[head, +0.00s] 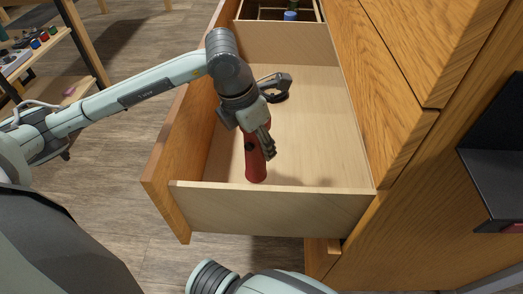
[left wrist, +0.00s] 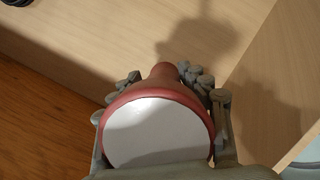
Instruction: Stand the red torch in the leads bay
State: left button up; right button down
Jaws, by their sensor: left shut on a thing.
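The red torch (head: 256,160) is inside the open wooden drawer, roughly upright with a slight tilt. My left gripper (head: 267,140) reaches in from above and is shut on it. In the left wrist view the torch's pale round face (left wrist: 157,135) points at the camera, and its red body narrows away toward the drawer floor, with fingers on both sides. I cannot tell whether its lower end touches the floor. The large drawer bay (head: 310,120) holds a black looped item (head: 275,88) behind the gripper; no label shows which bay is for leads. My right gripper is not in view.
A pale divider (head: 290,45) separates this bay from a far section with a blue-topped item (head: 290,15). The near wall (head: 270,210) and the drawer front (head: 165,165) bound the bay. Its right side is bare. A shelf with small items (head: 35,45) stands at the far left.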

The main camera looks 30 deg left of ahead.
aim_at(260, 155)
pick_arm(q)
notch_tip(260, 155, down, 4)
jog(key=shift+r, duration=0.1)
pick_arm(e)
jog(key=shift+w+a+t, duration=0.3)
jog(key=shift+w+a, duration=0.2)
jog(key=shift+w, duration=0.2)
pick_arm(q)
jog(key=o, duration=1.4)
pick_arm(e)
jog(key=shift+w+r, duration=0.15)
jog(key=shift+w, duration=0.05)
